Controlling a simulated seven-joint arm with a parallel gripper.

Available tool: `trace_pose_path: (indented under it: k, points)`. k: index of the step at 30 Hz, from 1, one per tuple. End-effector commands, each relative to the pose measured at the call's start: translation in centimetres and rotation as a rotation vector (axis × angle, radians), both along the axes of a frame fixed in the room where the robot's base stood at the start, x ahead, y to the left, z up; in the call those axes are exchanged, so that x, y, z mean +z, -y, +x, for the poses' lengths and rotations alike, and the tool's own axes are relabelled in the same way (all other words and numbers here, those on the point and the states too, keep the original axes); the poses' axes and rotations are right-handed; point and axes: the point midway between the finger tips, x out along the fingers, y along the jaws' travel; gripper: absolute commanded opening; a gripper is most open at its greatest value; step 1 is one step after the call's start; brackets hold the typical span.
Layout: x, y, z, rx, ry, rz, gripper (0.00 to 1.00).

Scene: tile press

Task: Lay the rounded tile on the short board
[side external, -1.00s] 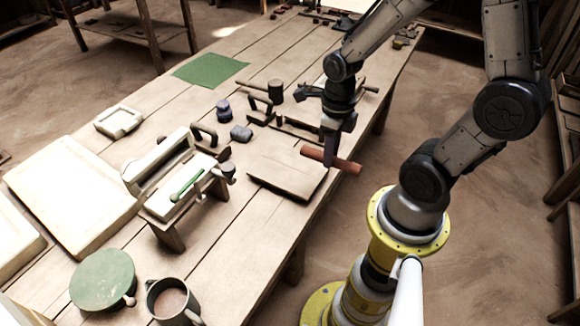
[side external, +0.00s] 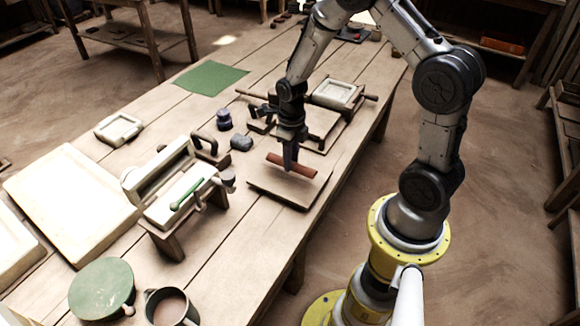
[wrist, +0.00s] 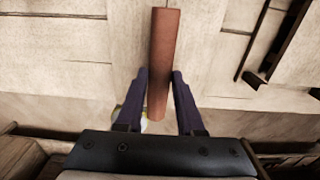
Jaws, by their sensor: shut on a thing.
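The rounded tile (side external: 300,167) is a long, narrow, reddish-brown piece. My gripper (side external: 289,162) is shut on it and holds it level above a flat wooden board (side external: 272,189) near the table's right edge. A gap shows between the tile and this board. In the wrist view, the tile (wrist: 163,50) runs up the picture between the two fingers of my gripper (wrist: 160,78). Another flat wooden board (side external: 322,122) lies behind my gripper. I cannot tell for sure which of the two is the short board.
A pale framed tray (side external: 338,94) lies beyond my gripper. A small press with a green handle (side external: 186,194), a grey block (side external: 241,143) and a dark blue jar (side external: 224,119) stand to the left. A mug (side external: 171,307) and a green disc (side external: 102,288) are at the front.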

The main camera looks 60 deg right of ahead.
Motion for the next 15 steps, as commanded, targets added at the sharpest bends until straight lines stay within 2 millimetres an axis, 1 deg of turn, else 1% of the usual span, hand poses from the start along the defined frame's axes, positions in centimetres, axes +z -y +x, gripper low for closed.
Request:
trace_pose_path:
  k: [4,9,11,15]
  points:
    - [-1.0,0.2,0.6,0.0,-0.002,0.0,0.0]
    - [-3.3,0.1,0.5,0.0,-0.002,0.001,0.0]
    - [-3.7,0.2,0.5,0.0,0.0,0.0,0.0]
    - [-3.7,0.2,0.6,0.0,0.002,-0.001,0.0]
